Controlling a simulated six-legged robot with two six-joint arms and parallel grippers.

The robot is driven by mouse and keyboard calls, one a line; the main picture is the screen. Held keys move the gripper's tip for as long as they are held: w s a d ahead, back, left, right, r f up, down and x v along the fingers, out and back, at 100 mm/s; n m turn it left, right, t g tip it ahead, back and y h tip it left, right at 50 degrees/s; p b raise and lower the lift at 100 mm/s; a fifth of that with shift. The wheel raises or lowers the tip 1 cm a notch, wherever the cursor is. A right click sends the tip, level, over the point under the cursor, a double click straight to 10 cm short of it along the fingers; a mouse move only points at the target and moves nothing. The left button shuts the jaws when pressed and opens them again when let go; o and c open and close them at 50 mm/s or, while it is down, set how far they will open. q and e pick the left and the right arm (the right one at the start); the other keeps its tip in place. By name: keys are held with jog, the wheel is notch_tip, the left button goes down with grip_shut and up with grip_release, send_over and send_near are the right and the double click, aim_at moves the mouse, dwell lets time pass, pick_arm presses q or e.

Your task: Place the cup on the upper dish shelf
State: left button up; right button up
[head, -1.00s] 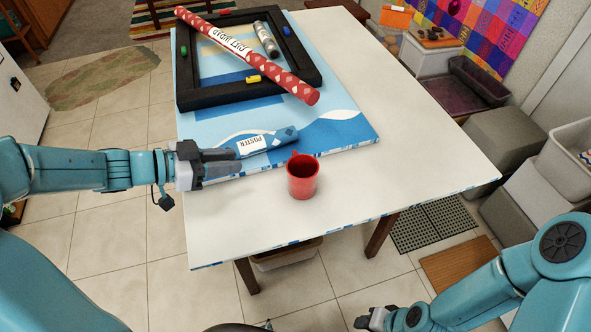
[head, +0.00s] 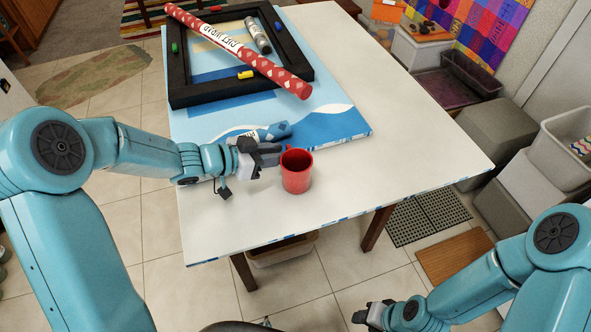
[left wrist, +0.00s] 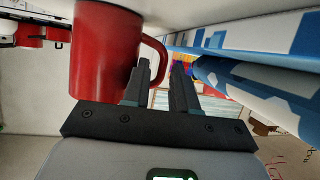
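A red cup (head: 297,173) stands upright on the white table, near its front edge. My left gripper (head: 272,153) is at the cup's left side, close to it. In the left wrist view the cup (left wrist: 100,50) fills the upper left, and its handle (left wrist: 157,48) reaches to between the two fingers (left wrist: 162,78). The fingers stand apart with a gap around the handle; contact is not clear. My right gripper (head: 372,316) is low at the bottom of the head view, away from the table; its fingers are too small to read. No dish shelf can be made out.
On the table (head: 400,130) lie a blue poster board (head: 335,125), a black frame (head: 185,95), a red wrap tube (head: 240,52) and a rolled poster (head: 275,132) just behind the gripper. The table's right side is clear. Grey crates (head: 500,140) stand right.

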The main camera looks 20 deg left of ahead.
pick_arm(q)
jog(key=shift+x, duration=0.85)
grip_shut()
jog(key=shift+r, duration=0.1)
jog(key=shift+r, duration=0.1)
